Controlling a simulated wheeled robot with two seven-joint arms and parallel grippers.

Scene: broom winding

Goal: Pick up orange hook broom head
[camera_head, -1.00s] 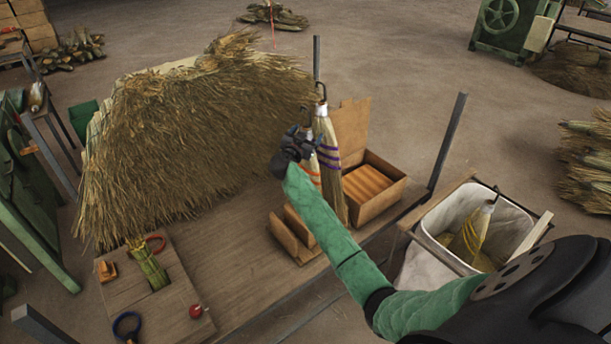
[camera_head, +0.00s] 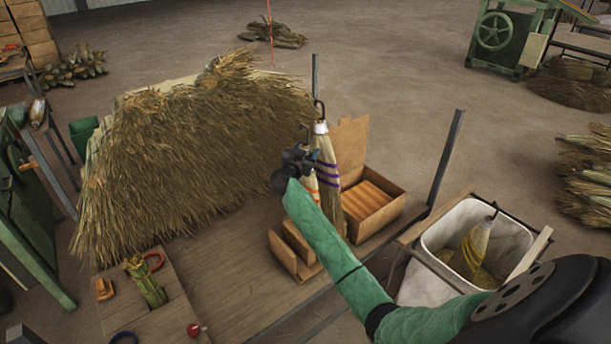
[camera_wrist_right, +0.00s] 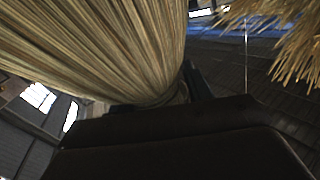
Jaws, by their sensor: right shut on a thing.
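The orange-banded hook broom head (camera_head: 312,187) is above the wooden bench, partly behind my right gripper. My right gripper (camera_head: 303,158) is shut on its upper part. In the right wrist view, its straw (camera_wrist_right: 105,45) spreads from a narrow neck by the dark gripper. Whether it is clear of the bench is hidden. A purple-banded broom head (camera_head: 328,172) with a dark top hook stands close beside it on the right. My left gripper is not in view.
A big straw heap (camera_head: 180,150) covers the bench's left. Cardboard boxes (camera_head: 375,222) stand right of the broom heads. A lined bin (camera_head: 440,230) holds a yellow-banded broom head (camera_head: 476,245). Metal posts (camera_head: 445,160) rise at the bench corners.

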